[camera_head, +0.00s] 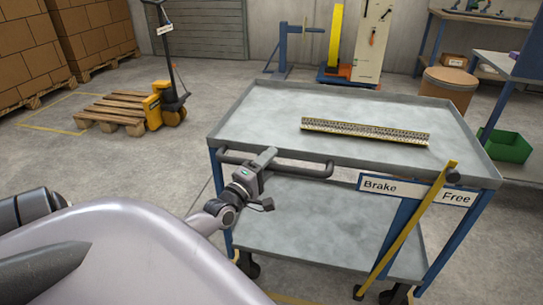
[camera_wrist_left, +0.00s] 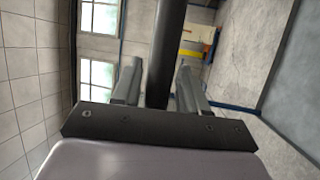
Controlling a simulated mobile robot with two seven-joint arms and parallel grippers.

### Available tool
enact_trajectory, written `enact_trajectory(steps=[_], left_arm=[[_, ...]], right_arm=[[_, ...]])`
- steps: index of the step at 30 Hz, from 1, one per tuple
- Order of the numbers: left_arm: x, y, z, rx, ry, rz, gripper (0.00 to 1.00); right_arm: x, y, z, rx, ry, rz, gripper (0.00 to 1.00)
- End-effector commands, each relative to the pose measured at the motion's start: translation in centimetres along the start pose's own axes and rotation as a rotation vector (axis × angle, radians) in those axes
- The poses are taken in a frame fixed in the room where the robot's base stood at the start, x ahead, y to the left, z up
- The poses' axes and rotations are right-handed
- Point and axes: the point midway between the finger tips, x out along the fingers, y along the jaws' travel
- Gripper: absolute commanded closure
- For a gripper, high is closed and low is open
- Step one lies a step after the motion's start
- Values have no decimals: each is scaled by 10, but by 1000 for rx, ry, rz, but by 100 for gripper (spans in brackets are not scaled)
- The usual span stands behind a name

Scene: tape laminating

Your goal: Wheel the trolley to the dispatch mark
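The trolley (camera_head: 225,125) has a grey tray top, a grey lower shelf, blue legs and dark castors. A dark push bar (camera_head: 310,168) runs along its near left side. My left gripper (camera_head: 262,168) is at the left part of this bar. In the left wrist view the dark bar (camera_wrist_left: 166,50) lies between the two fingers (camera_wrist_left: 158,82), with narrow gaps beside it, so the gripper looks open around it. A yellow brake lever (camera_head: 415,225) leans right, its knob by the "Free" end of the Brake/Free plate (camera_head: 380,186). My right gripper is out of view. The dispatch mark cannot be identified.
A pallet truck (camera_head: 165,105) with a wooden pallet (camera_head: 117,108) stands back left, near stacked cartons (camera_head: 30,60). A green bin (camera_head: 507,146) and cardboard drum (camera_head: 447,88) are at right. Floor left of the trolley is clear.

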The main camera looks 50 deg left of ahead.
Motion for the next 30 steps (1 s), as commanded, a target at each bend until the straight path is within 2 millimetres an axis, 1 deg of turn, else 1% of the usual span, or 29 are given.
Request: enact_trajectory(steps=[8, 11, 14, 24, 30], left_arm=[[1, 1, 2, 0, -3, 3, 52], [-2, 1, 2, 0, -3, 2, 52], [-10, 1, 2, 0, -3, 1, 52], [-55, 1, 0, 1, -2, 0, 52], [-69, 1, 0, 0, -1, 2, 52]], right_arm=[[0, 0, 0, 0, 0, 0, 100], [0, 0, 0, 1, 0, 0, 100], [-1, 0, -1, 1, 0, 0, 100], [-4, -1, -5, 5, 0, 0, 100], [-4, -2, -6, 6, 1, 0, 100]])
